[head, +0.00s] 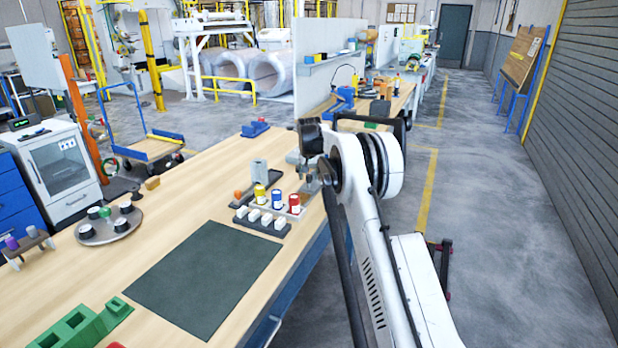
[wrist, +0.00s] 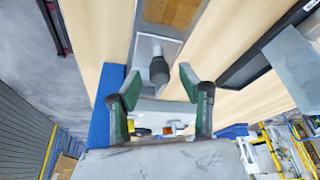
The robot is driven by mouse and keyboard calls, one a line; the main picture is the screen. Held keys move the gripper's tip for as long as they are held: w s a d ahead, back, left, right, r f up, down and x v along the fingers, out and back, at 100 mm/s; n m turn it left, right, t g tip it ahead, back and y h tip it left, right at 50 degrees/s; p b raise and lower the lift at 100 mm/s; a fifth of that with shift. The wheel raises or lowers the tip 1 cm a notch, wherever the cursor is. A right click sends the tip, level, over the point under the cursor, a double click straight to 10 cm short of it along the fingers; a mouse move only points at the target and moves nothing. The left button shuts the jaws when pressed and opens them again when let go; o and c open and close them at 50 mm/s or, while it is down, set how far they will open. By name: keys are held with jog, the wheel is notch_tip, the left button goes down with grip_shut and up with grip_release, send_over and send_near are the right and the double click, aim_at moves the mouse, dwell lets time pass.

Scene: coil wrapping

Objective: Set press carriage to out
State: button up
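In the wrist view, a small light-grey plate (wrist: 171,50) carries a post with a dark round knob (wrist: 159,70); it appears to be the press carriage. It sits on a grey strip that runs up the picture. My gripper (wrist: 158,72) is open, with one green-padded finger on each side of the knob and a visible gap to each. I cannot tell the depth between knob and fingertips. In the head view, my gripper (head: 308,178) points down at the workbench's right edge, and my arm hides much of the carriage.
On the bench (head: 190,185), a tray (head: 293,211) with yellow, blue and red containers stands beside my gripper. A dark rack (head: 262,224) with white blocks lies in front. A dark green mat (head: 205,275) and a round tray (head: 110,228) are further left. An upright panel (head: 328,60) stands behind.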

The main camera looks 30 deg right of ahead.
jog(key=shift+x, duration=0.8)
grip_shut()
